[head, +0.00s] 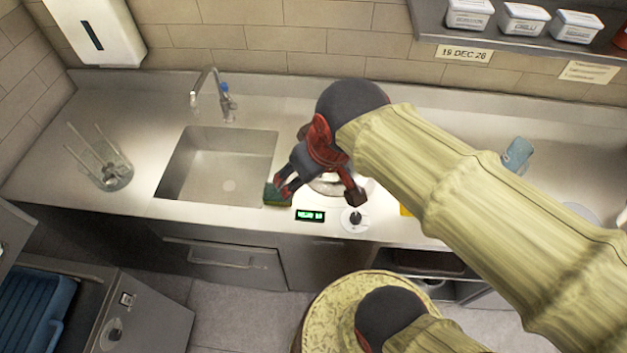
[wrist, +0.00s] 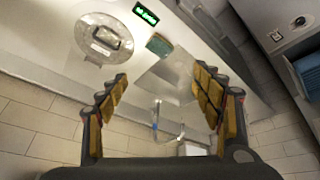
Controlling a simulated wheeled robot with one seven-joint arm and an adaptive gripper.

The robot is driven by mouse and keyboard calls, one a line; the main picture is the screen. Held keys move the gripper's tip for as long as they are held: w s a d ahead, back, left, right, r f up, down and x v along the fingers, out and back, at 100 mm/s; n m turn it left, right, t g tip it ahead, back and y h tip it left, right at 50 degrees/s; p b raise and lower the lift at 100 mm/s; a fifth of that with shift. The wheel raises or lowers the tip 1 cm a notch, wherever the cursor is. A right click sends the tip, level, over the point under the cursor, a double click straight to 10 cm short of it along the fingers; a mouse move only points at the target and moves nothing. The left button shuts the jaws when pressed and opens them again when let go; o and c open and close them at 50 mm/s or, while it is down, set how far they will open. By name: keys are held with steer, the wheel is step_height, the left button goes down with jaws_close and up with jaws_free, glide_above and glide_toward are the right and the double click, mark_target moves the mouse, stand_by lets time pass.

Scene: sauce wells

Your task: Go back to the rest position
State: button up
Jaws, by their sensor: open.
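My gripper (head: 313,197) hangs over the counter just right of the sink, with its two fingers spread wide and nothing between them. It also shows open in the wrist view (wrist: 161,72). A round steel lidded well (wrist: 100,38) sits in the counter; in the head view my gripper hides much of it. A green and yellow sponge (head: 272,194) lies on the counter by the sink's right front corner. In the wrist view the sponge (wrist: 159,45) lies beyond the fingertips, clear of both fingers.
The empty sink (head: 228,172) has a tap (head: 211,90) behind it. A glass with utensils (head: 108,168) stands at left. A green-lit display (head: 310,215) and a black knob (head: 355,219) sit at the counter front. A blue item (head: 517,153) is at right. White tubs (head: 522,20) line the shelf.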

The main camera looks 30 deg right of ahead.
steer(key=s+m, duration=0.1)
steer(key=s, duration=0.2)
steer(key=shift+r+t, duration=0.15)
steer(key=shift+t, duration=0.15)
steer(key=shift+w, duration=0.1)
step_height(320, 180, down, 5)
steer(key=b, duration=0.5)
stand_by(0.5)
